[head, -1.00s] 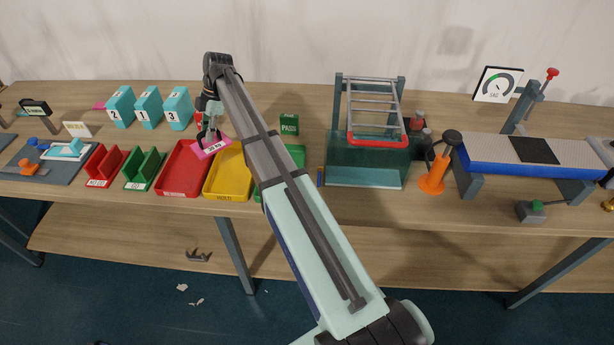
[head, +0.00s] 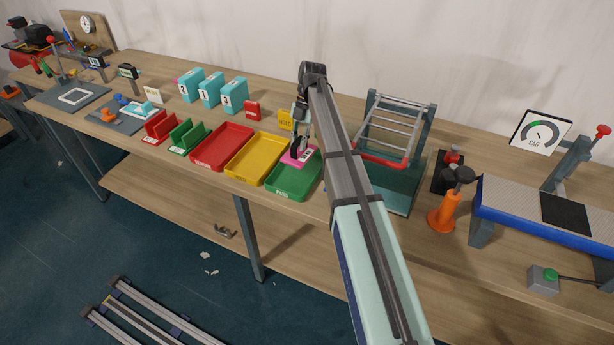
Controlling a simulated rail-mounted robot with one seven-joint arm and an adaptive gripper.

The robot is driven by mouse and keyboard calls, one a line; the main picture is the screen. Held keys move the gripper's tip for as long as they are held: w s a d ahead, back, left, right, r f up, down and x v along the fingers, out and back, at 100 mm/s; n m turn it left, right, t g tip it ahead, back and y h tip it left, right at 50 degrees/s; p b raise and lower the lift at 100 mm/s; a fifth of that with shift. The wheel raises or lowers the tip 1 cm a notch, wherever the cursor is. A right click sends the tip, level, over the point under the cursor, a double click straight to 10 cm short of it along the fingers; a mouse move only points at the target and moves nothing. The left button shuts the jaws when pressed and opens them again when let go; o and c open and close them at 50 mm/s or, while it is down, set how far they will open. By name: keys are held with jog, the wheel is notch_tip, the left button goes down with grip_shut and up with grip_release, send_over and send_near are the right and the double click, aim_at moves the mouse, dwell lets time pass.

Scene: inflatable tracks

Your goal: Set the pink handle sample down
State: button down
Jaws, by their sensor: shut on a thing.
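My gripper (head: 301,148) is shut on the pink handle sample (head: 291,156), a small pink piece with a white label. It hangs over the back left part of the green PASS tray (head: 292,193). I cannot tell whether the sample touches the tray. The visible part of the green tray is otherwise empty. My arm hides part of the area to the right.
An empty yellow tray (head: 252,160) and an empty red tray (head: 220,147) stand to the left. A yellow HOLD sign (head: 286,117) stands behind the trays. A teal rack with metal bars (head: 399,125) stands to the right, close to my arm.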

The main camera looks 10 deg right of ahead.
jog(key=shift+w+a+f+n, duration=0.1)
jog(key=shift+a+f+n, duration=0.15)
jog(key=shift+n, duration=0.15)
jog(key=p, duration=0.3)
send_over(299, 173)
jog(key=shift+f, duration=3.8)
jog(key=shift+f, duration=0.15)
jog(key=c, duration=1)
grip_release()
jog(key=shift+c, duration=0.2)
